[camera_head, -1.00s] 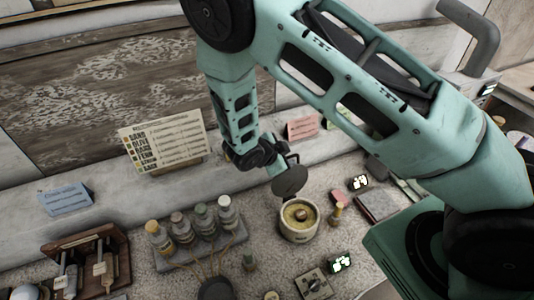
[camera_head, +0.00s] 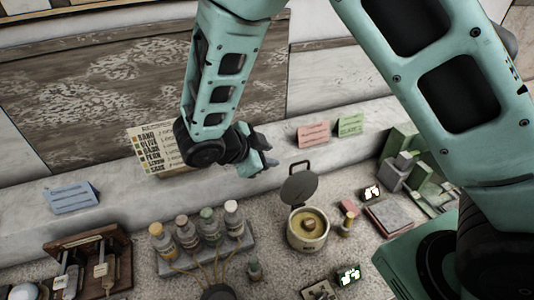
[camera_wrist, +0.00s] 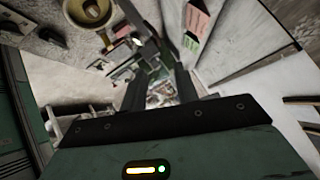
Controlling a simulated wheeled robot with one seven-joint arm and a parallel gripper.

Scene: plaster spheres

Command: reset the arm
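My teal arm reaches in from the top of the head view. My gripper (camera_head: 268,152) hangs above the back of the bench, in front of the yellowish list card (camera_head: 150,140), which my wrist partly hides. In the wrist view my gripper (camera_wrist: 160,82) has two dark fingers standing apart with nothing held between them. The cream pot (camera_head: 308,238) stands below and to the right of my gripper, apart from it. Its dark round lid (camera_head: 299,188) is tilted up behind it.
Several capped bottles (camera_head: 187,238) stand in a grey rack at the centre. A wooden stand (camera_head: 92,258) is at the left. Pink (camera_head: 313,134) and green (camera_head: 350,124) cards stand on the back ledge. Grey blocks (camera_head: 396,172) and a flat box (camera_head: 388,217) lie at the right.

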